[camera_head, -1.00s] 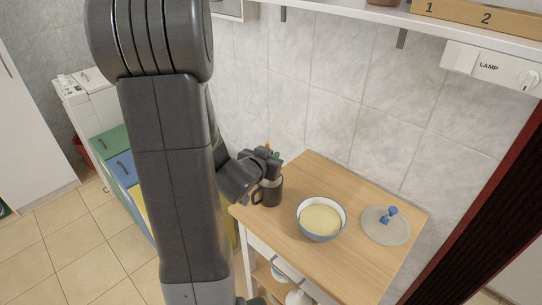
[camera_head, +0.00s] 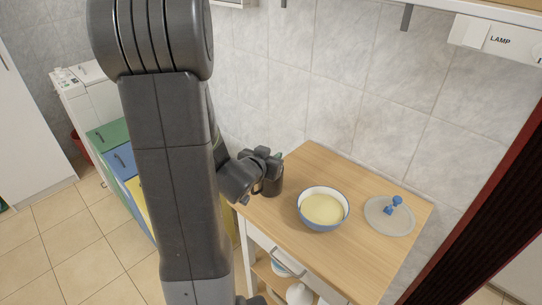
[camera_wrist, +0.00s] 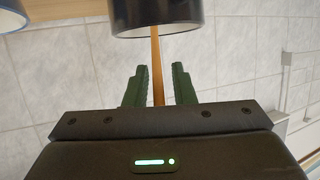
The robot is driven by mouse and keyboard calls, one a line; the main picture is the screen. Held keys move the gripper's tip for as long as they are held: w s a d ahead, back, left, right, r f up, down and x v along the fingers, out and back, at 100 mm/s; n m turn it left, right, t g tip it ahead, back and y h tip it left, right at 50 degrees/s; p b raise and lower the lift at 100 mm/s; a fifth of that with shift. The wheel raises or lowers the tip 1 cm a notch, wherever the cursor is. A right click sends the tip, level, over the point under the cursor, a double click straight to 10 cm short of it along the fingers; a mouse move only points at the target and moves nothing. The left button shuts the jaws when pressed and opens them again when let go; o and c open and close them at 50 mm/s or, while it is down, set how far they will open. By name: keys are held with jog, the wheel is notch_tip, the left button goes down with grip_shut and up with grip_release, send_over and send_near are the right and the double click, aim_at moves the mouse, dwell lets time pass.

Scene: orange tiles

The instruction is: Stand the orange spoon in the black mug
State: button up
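The black mug (camera_head: 273,184) stands at the near left end of the wooden table top. In the wrist view, which looks upside down, its dark wall and rim (camera_wrist: 157,20) fill the top middle. The orange spoon's handle (camera_wrist: 157,62) sticks out past the mug's rim and runs between my fingers; its lower end is hidden by the mug. My gripper (camera_wrist: 158,85) is open, its two green fingers standing either side of the handle with gaps. In the head view my gripper (camera_head: 272,156) is just above the mug and partly covers it; the spoon cannot be made out there.
A blue-rimmed bowl of yellowish food (camera_head: 324,207) stands right of the mug on the table top (camera_head: 350,260). A grey plate (camera_head: 378,222) with a blue item (camera_head: 393,204) is farther right. A tiled wall (camera_head: 350,90) rises directly behind. Bare wood lies in front of the bowl.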

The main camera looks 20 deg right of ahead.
jog(key=shift+o, duration=0.5)
jog(key=p+v, duration=0.2)
jog(key=v, duration=1.1)
jog(key=shift+s+a, duration=0.25)
jog(key=shift+s, duration=0.05)
jog(key=b+x, duration=0.2)
jog(key=x, duration=0.9)
jog(key=shift+w+d+r, duration=0.1)
jog(key=shift+w+d, duration=0.05)
jog(key=shift+w, duration=0.05)
